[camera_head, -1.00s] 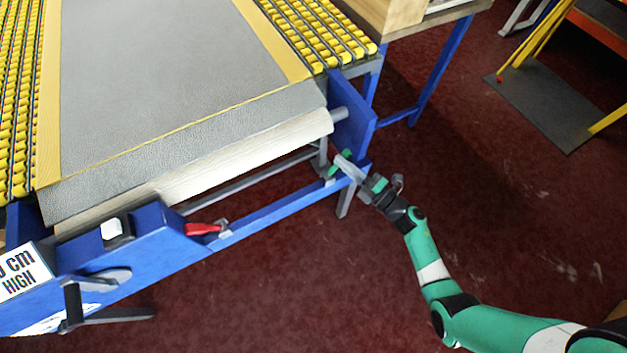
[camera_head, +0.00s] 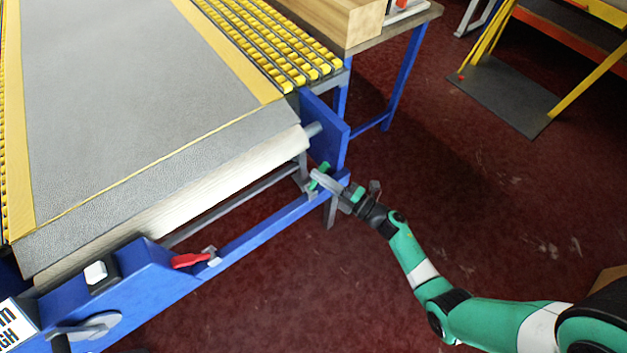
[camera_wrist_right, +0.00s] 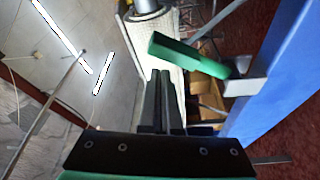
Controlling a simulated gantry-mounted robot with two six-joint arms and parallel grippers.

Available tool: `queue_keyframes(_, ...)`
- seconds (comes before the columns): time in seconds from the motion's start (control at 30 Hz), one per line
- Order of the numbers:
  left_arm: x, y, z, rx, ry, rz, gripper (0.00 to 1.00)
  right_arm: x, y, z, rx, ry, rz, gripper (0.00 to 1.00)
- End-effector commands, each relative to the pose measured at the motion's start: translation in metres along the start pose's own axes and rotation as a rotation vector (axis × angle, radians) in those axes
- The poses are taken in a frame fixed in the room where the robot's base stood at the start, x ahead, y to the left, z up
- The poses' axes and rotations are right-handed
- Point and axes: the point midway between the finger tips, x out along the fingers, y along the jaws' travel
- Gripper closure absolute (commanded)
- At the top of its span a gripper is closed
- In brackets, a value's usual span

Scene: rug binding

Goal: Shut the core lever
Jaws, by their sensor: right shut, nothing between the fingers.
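A green lever handle (camera_head: 324,167), which I take as the core lever, is at the near right corner of the blue frame. In the right wrist view the green handle (camera_wrist_right: 187,55) slants just beyond and right of my fingertips, on a grey mount fixed to the blue frame. My right gripper (camera_head: 320,177) is shut and empty beside the handle; whether they touch I cannot tell. Its dark fingers (camera_wrist_right: 161,78) lie together in the wrist view. The pale roll (camera_head: 190,216) lies along the frame's front. My left gripper is not in view.
A red lever (camera_head: 190,260) sits on the front blue rail, left of my right gripper. The blue end plate (camera_head: 326,132) stands close beside the gripper. A workbench with a wooden block (camera_head: 340,20) is behind.

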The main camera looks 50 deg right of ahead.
Motion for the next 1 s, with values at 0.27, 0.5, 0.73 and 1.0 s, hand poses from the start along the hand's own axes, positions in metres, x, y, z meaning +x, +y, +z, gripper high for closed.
queue_keyframes(0.27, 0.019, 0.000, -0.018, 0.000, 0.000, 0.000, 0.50, -0.047, 0.005, -0.013, 0.005, -0.003, 0.001, 1.00)
queue_keyframes(0.5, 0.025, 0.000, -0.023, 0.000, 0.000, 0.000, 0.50, -0.087, -0.001, -0.013, 0.002, 0.002, 0.004, 1.00)
queue_keyframes(0.73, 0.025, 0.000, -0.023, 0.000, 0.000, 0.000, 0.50, -0.096, -0.003, -0.015, 0.001, 0.007, 0.004, 1.00)
queue_keyframes(1.0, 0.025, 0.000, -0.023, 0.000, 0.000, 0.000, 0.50, -0.095, -0.003, -0.015, 0.001, 0.008, 0.004, 1.00)
